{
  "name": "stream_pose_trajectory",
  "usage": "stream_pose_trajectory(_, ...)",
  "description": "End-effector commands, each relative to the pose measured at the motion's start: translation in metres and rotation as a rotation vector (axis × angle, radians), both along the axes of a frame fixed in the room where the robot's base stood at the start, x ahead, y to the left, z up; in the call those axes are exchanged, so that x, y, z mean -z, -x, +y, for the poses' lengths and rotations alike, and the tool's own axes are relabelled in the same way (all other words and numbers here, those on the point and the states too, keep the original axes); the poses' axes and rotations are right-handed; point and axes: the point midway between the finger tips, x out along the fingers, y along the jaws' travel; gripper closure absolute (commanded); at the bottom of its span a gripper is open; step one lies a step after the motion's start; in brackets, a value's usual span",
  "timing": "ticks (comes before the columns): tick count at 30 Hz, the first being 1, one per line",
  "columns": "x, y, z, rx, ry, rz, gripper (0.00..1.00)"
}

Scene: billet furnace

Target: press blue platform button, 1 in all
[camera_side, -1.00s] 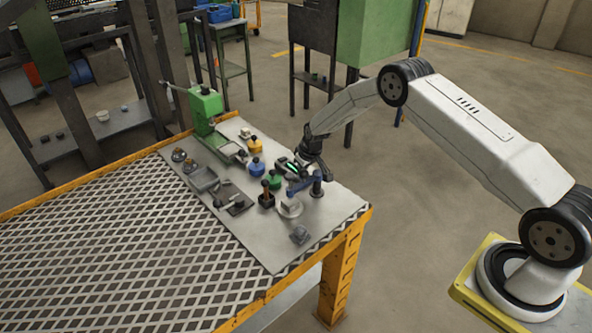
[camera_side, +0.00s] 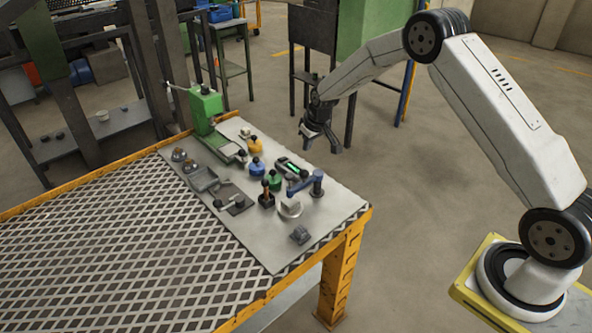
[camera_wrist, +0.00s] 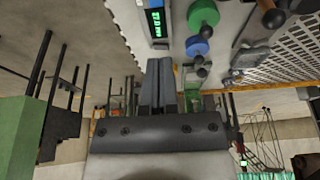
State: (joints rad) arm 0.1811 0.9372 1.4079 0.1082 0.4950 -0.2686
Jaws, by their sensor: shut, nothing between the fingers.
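The blue platform button (camera_side: 257,168), a blue base with a dark knob on top, stands on the grey panel between a yellow one (camera_side: 255,146) and a green one (camera_side: 274,181). In the wrist view the blue one (camera_wrist: 196,46) lies ahead and right of the fingertips, below the green one (camera_wrist: 203,14) in the picture. My gripper (camera_side: 321,148) is raised beyond the panel's right edge, apart from the button. In the wrist view my gripper (camera_wrist: 160,64) has its fingers together with nothing between them.
A display with green digits (camera_side: 292,168) and a blue lever (camera_side: 306,184) are beside the buttons. A black-and-orange stick (camera_side: 266,196), a white round part (camera_side: 290,209) and a green machine (camera_side: 205,108) also stand on the panel. The mesh tabletop (camera_side: 120,250) is clear.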

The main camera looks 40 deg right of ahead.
Motion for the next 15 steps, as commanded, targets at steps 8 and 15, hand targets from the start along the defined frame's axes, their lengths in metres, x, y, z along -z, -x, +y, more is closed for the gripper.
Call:
stream_pose_trajectory(8,-0.023,0.007,0.0,0.0,0.0,0.0,1.0)
stream_pose_trajectory(15,-0.028,0.008,0.0,0.0,0.0,0.0,1.0)
